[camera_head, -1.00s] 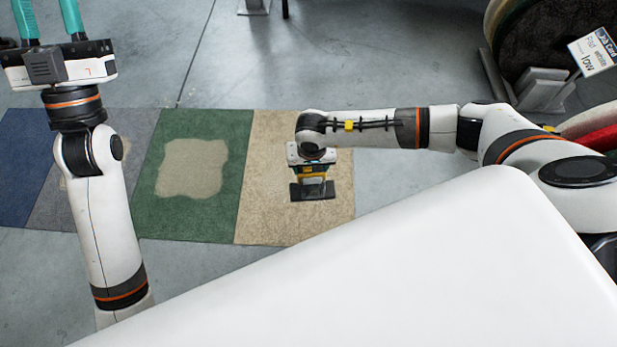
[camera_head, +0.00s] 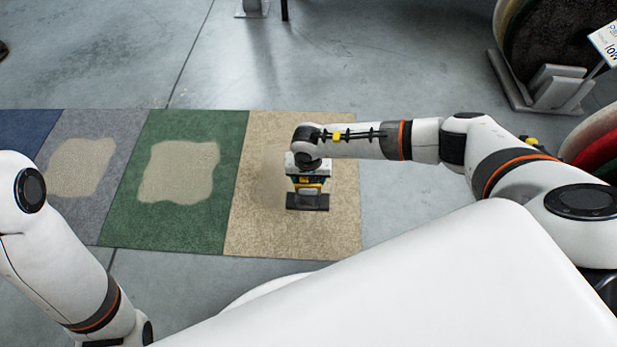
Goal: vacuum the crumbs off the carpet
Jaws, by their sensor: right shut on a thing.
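A strip of carpet panels lies flat on the floor: blue (camera_head: 22,130), grey (camera_head: 125,132), green (camera_head: 196,231) and beige (camera_head: 245,235). A tan patch of crumbs (camera_head: 180,172) covers the middle of the green panel. Another tan patch (camera_head: 80,168) lies on the grey panel. My right gripper (camera_head: 308,178) is over the beige panel, shut on a small dark vacuum (camera_head: 307,200) with yellow parts. Its dark head is low at the carpet; I cannot tell whether it touches. A faint tan area (camera_head: 272,172) shows left of the gripper. My left gripper is out of view.
Upright carpet rolls or discs (camera_head: 565,50) stand in a rack at the upper right, beside a sign (camera_head: 607,42). A red roll (camera_head: 600,155) is at the right edge.

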